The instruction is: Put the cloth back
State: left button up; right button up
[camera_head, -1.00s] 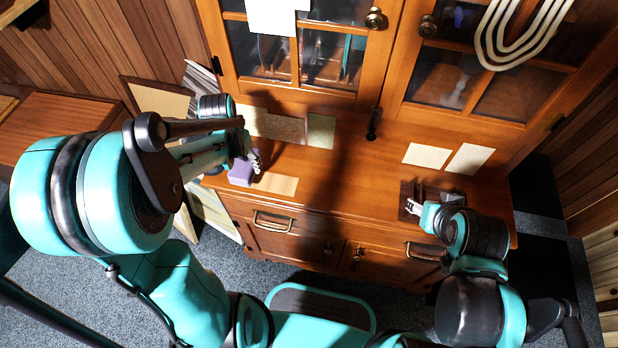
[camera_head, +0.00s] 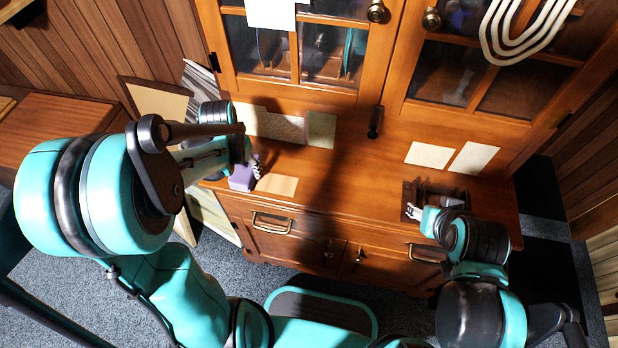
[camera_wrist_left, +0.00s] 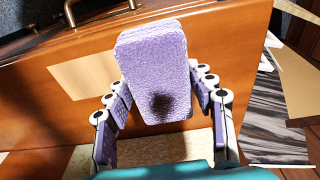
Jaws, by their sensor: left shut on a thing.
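The cloth is a folded, fuzzy purple block with a dark patch of shadow; it shows in the left wrist view (camera_wrist_left: 155,60) and in the head view (camera_head: 241,179). My left gripper (camera_wrist_left: 160,92) is shut on the cloth, with one finger on each side of it. In the head view my left gripper (camera_head: 253,163) holds it at the left end of the cabinet's wooden counter (camera_head: 345,185). Whether the cloth touches the counter is not clear. My right gripper (camera_head: 415,212) is at the counter's right end, beside a small dark wooden holder (camera_head: 408,192); its fingers are too small to read.
Several paper sheets (camera_head: 428,154) lie on the counter. Glass-paned doors (camera_head: 376,122) rise behind it, and drawers with metal handles (camera_head: 271,223) sit below. Boards and panels (camera_head: 160,102) lean at the cabinet's left side. The counter's middle is clear but shadowed.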

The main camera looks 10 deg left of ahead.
pick_arm(q)
jog(key=shift+f+b, duration=0.3)
jog(key=o, duration=1.5)
jog(key=shift+o, duration=0.2)
jog(key=shift+r, duration=0.15)
notch_tip(320, 180, up, 12)
jog(key=s, duration=0.1)
jog(key=shift+s+f, duration=0.2)
jog(key=s+d+t, duration=0.5)
jog(key=s+d, duration=0.2)
jog(key=d, duration=0.4)
jog(key=shift+s+d+t, duration=0.15)
jog(key=shift+d+t, duration=0.2)
jog(key=shift+t, duration=0.05)
